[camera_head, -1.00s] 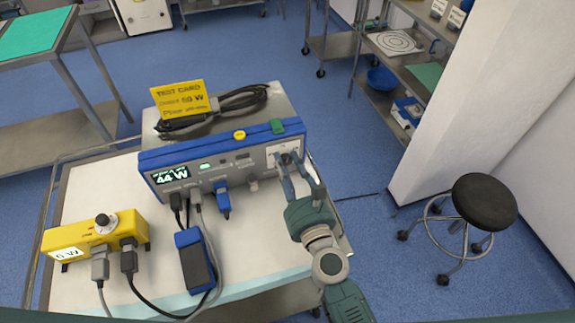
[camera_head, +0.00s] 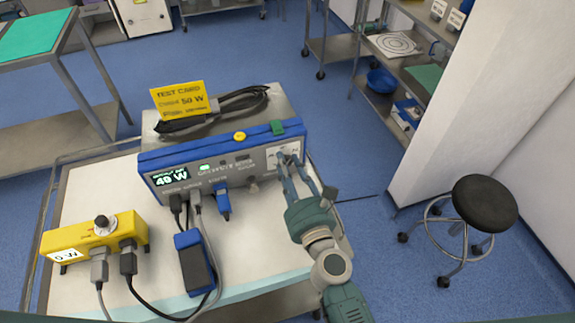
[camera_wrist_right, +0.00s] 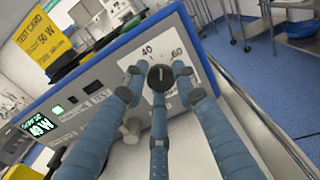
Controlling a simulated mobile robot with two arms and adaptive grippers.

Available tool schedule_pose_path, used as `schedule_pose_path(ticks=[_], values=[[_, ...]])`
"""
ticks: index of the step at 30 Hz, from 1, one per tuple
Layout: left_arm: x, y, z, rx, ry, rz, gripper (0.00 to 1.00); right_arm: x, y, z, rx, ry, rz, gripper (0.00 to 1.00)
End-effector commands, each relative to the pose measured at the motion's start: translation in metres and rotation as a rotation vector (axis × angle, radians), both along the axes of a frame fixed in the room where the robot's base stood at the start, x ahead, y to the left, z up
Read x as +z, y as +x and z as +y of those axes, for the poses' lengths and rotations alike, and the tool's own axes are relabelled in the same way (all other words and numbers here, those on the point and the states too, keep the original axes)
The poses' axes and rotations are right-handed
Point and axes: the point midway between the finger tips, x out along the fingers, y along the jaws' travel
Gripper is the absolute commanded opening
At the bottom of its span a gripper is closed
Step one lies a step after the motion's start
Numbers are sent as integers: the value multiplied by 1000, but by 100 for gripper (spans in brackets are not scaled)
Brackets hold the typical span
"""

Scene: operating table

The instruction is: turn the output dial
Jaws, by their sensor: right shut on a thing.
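The blue-and-grey generator (camera_head: 219,147) stands on the cart, its lit display (camera_head: 171,177) reading about 49 W. Its black output dial (camera_wrist_right: 161,76), with a white mark, sits on a white scale panel showing 40 and 60 in the right wrist view. My right gripper (camera_head: 289,163) is at the front panel's right end, its fingers closed around the dial; its fingers also show in the wrist view (camera_wrist_right: 158,88). In the head view the fingers hide the dial. The yellow test card (camera_head: 180,99) on top reads 50 W. My left gripper is not in view.
A yellow meter box (camera_head: 95,238) with a knob and a 0 W display stands at the cart's left. Cables and a blue-black pedal (camera_head: 194,262) lie before the generator. A black stool (camera_head: 484,204) stands on the floor at right.

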Motion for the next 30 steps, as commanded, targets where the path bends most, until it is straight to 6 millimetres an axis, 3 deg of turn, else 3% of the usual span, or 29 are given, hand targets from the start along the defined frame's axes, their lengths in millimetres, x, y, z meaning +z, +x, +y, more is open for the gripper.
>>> schedule_pose_path(ticks=[2, 3, 6, 20, 30], values=[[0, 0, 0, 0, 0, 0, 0, 8, 2, 1, 0, 4, -12, 2], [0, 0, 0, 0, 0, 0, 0, 8, 2, 1, 0, 4, -12, 30], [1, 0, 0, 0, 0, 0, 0, 7, 2, 0, -1, 3, -12, 46], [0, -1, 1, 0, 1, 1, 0, 2, -9, -5, 0, -7, -7, 46], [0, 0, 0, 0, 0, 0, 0, 2, -73, -24, 2, -6, -4, 46]])
